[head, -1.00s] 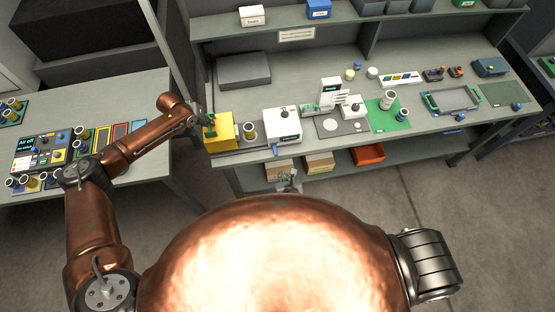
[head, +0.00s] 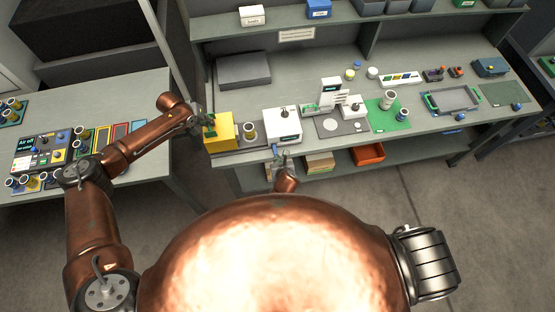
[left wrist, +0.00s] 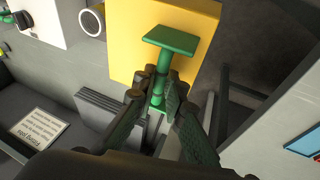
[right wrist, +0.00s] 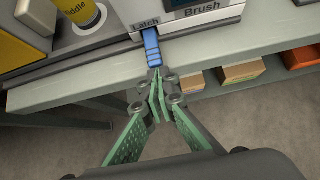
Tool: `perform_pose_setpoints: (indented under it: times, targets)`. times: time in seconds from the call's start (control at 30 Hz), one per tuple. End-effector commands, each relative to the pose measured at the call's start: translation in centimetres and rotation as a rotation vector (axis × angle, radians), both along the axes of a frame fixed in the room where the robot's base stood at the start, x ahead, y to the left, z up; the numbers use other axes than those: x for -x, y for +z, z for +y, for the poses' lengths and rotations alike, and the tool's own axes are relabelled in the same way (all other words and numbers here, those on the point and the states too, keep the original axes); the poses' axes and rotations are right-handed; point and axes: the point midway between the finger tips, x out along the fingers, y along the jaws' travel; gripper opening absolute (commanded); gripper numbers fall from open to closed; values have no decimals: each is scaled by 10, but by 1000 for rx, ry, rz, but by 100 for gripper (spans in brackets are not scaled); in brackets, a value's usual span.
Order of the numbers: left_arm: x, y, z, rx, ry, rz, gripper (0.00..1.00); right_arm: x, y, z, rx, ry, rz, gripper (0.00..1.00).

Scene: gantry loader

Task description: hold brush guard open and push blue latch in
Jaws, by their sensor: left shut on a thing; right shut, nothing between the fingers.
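The yellow brush guard (head: 220,132) stands at the left end of the bench; in the left wrist view it shows as a yellow panel (left wrist: 200,22) with a green T-shaped handle (left wrist: 172,42). My left gripper (left wrist: 158,100) is shut on the handle's stem; it shows in the head view (head: 204,122). The blue latch (right wrist: 151,47) sticks out from the front of the white brush unit (head: 283,124), under its "Latch" label. My right gripper (right wrist: 158,76) is shut and empty, its fingertips just below and in front of the latch's outer end. Whether they touch is unclear.
A yellow-banded cylinder (right wrist: 82,14) stands between the guard and the white unit. The bench's front edge (right wrist: 90,88) runs under the latch. Boxes (right wrist: 242,72) and an orange bin (head: 369,154) sit on the shelf below. Open floor lies in front.

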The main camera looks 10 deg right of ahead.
Motion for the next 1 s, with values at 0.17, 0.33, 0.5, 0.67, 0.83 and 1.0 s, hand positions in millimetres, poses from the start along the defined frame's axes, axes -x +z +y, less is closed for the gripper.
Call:
perform_pose_setpoints:
  times: [0.17,0.33,0.5,0.67,0.83,1.0]
  targets:
    - [-1,1,2,-3,0,-3,0,0,0,0,0,0,0,0]
    - [-1,1,2,-3,1,-3,0,-3,0,0,1,1,-1,0]
    - [-1,1,2,-3,1,-3,0,-23,1,1,3,4,-2,0]
    - [-1,1,2,-3,1,-3,0,-33,0,0,1,0,-1,0]
    - [-1,1,2,-2,1,-3,0,-34,1,0,1,1,-2,0]
    - [-1,1,2,-1,0,-2,0,-34,2,0,1,1,-4,0]
